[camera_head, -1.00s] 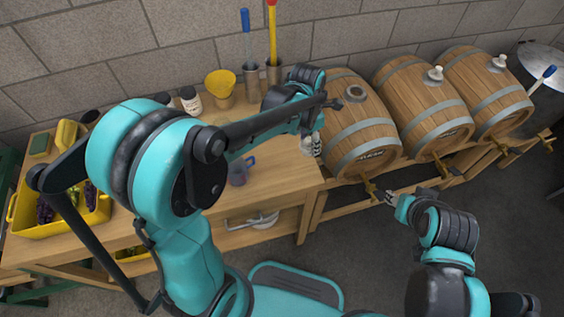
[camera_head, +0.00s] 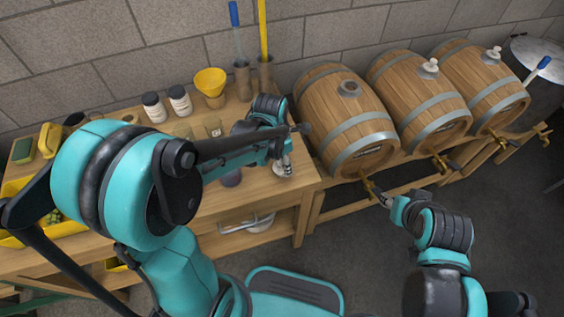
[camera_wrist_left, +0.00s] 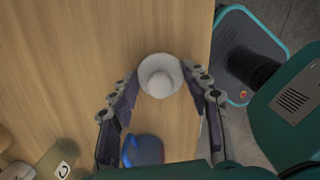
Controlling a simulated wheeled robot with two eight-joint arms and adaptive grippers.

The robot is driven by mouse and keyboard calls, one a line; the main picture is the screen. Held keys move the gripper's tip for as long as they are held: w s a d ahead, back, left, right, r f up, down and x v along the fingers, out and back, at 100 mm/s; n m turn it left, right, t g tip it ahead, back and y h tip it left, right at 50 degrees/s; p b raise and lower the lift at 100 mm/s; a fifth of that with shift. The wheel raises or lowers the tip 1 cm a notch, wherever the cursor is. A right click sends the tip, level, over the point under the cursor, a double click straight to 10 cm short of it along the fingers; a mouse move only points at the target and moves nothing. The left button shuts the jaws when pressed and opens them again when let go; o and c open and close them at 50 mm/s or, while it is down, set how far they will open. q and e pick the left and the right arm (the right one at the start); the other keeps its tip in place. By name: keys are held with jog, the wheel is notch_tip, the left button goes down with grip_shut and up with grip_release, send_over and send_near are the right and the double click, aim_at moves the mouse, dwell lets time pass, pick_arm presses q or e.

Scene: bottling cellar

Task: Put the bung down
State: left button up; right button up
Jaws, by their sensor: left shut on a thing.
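The bung (camera_wrist_left: 160,72) is a pale, round, stepped plug. In the left wrist view it sits between the two fingers of my left gripper (camera_wrist_left: 160,86), which is shut on it, with bare wooden table top (camera_wrist_left: 60,60) behind. In the head view my left gripper (camera_head: 284,164) and the bung (camera_head: 281,172) are at the right end of the workbench (camera_head: 300,184). I cannot tell whether the bung touches the wood. My right gripper (camera_head: 380,196) is near the left barrel's tap; its fingers are too small to judge.
The left barrel (camera_head: 340,130) has an open bung hole on top; the middle barrel (camera_head: 415,100) and right barrel (camera_head: 485,85) carry pale bungs. A blue mug (camera_wrist_left: 143,150) stands close to my left gripper. Jars and a yellow funnel (camera_head: 210,82) stand at the back.

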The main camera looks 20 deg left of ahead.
pick_arm(q)
jog(key=shift+f, duration=0.15)
jog(key=o, duration=1.1)
jog(key=shift+o, duration=0.2)
notch_tip(320, 180, up, 11)
jog(key=p, duration=0.5)
jog(key=s+a+r+m+t, duration=0.1)
jog(key=s+m+t, duration=0.1)
jog(key=m, duration=0.7)
jog(key=s+a+r+m+t, duration=0.2)
jog(key=s+m, duration=0.2)
jog(key=m, duration=0.5)
jog(key=s+a+r+m+t+y, duration=0.1)
jog(key=s+m, duration=0.3)
jog(key=m, duration=0.5)
jog(key=shift+a+r+t, duration=0.25)
jog(key=shift+r+t, duration=0.2)
jog(key=shift+t, duration=0.15)
jog(key=shift+s, duration=0.1)
